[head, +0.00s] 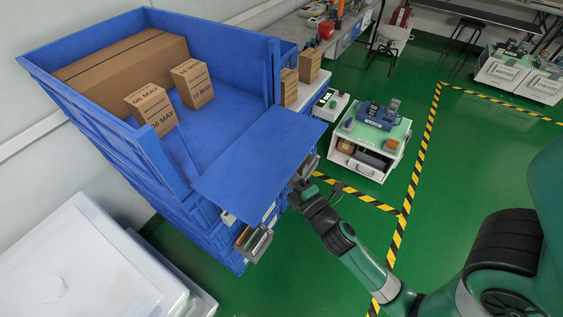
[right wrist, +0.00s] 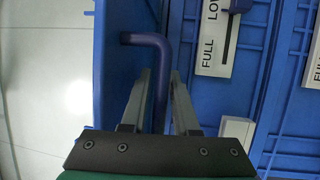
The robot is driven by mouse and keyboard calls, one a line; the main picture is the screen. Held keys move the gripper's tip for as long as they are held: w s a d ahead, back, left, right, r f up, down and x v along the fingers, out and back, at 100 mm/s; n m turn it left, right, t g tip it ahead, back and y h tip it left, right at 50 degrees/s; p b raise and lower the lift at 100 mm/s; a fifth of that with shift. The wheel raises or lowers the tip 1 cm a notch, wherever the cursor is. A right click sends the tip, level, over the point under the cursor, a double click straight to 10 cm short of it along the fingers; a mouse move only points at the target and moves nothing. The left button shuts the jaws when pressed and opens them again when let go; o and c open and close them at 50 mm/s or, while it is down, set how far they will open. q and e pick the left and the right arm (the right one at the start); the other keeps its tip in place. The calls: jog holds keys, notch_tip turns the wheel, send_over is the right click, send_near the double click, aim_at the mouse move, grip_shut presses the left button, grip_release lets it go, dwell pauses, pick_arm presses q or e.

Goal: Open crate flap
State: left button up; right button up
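The blue crate (head: 58,82) stands at the left of the head view, with its front side open at the top. Its blue flap (head: 262,158) is tipped outward and down from that opening, as a flat panel over the front. My right gripper (head: 301,190) is at the flap's outer edge, right of it. In the right wrist view, its fingers (right wrist: 161,95) sit close on both sides of a bent dark-blue handle (right wrist: 146,39). The gripper looks shut on this handle, beside the flap's blue panel (right wrist: 113,80). My left gripper is not in view.
The crate holds a long cardboard box (head: 122,62) and small labelled boxes (head: 192,83). A white translucent container (head: 75,262) stands at lower left. A white cart (head: 370,142) with devices stands behind my right gripper. Green floor (head: 480,150) is clear to the right.

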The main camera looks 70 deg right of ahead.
grip_shut()
dwell(1.3)
